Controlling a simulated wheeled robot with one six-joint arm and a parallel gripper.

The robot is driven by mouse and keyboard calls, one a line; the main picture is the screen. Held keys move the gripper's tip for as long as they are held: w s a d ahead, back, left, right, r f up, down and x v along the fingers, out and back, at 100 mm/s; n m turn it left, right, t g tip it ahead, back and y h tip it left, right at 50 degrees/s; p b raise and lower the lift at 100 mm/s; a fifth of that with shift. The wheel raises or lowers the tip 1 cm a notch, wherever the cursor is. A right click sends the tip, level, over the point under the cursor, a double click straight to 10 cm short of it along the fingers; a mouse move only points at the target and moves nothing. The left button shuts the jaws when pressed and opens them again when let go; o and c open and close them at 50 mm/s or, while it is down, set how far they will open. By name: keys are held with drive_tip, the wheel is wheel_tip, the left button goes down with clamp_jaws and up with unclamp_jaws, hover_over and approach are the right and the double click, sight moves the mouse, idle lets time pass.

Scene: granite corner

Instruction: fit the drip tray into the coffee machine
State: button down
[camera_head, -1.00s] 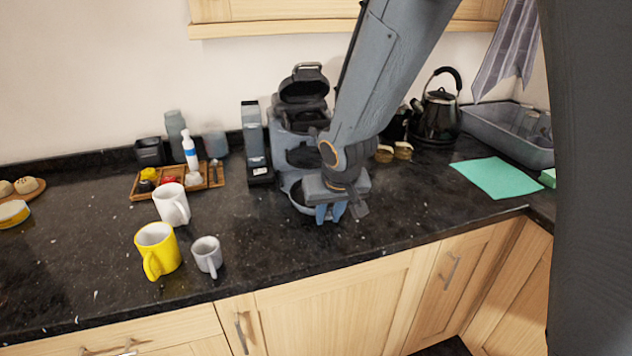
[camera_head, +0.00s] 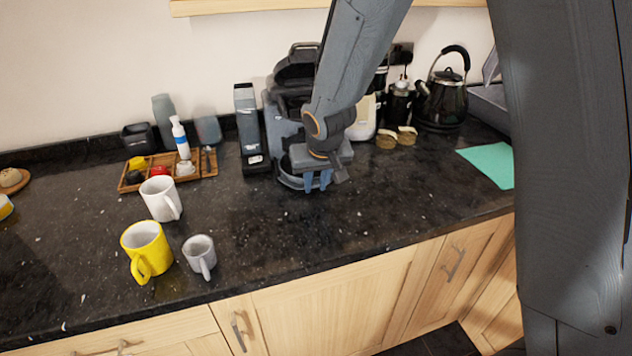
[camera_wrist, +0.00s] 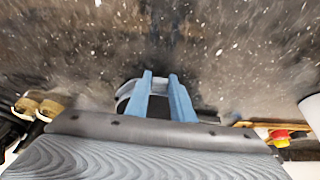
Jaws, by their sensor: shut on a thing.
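The dark grey coffee machine (camera_head: 273,118) stands at the back of the counter, partly hidden behind my arm. The grey, rounded drip tray (camera_head: 288,181) is low at the front of the machine, close to its base. My gripper (camera_head: 318,183) is shut on the tray's near rim with its blue fingers pointing down. In the wrist view the tray (camera_wrist: 124,92) shows behind and beside the fingers (camera_wrist: 160,82). My gripper hides much of the tray, and I cannot tell whether it touches the machine.
A wooden tray (camera_head: 208,168) with small items, a white mug (camera_head: 158,198), a yellow mug (camera_head: 146,246) and a grey mug (camera_head: 198,250) stand further left. A black kettle (camera_head: 440,105) is right.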

drive_tip(key=shift+w+f, duration=0.15)
drive_tip(key=shift+f, duration=0.1)
drive_tip(key=c, duration=1.5)
unclamp_jaws()
drive_tip(key=shift+c, duration=0.2)
drive_tip(key=shift+r, duration=0.2)
drive_tip(key=a+b+v, duration=0.1)
drive_tip(key=b+v, duration=0.1)
drive_tip(key=v, duration=0.9)
drive_tip(key=s+d+f+m+g, duration=0.1)
drive_tip(key=s+d+f, duration=0.3)
drive_tip(key=s+d, duration=0.4)
drive_tip(key=s+d+f+m+g, duration=0.1)
drive_tip(key=s+d+f+g, duration=0.1)
drive_tip(key=s+d+f, duration=0.2)
drive_tip(key=s+d, duration=0.3)
drive_tip(key=d, duration=0.2)
drive_tip(key=shift+s+h, duration=0.4)
drive_tip(key=shift+c, duration=0.2)
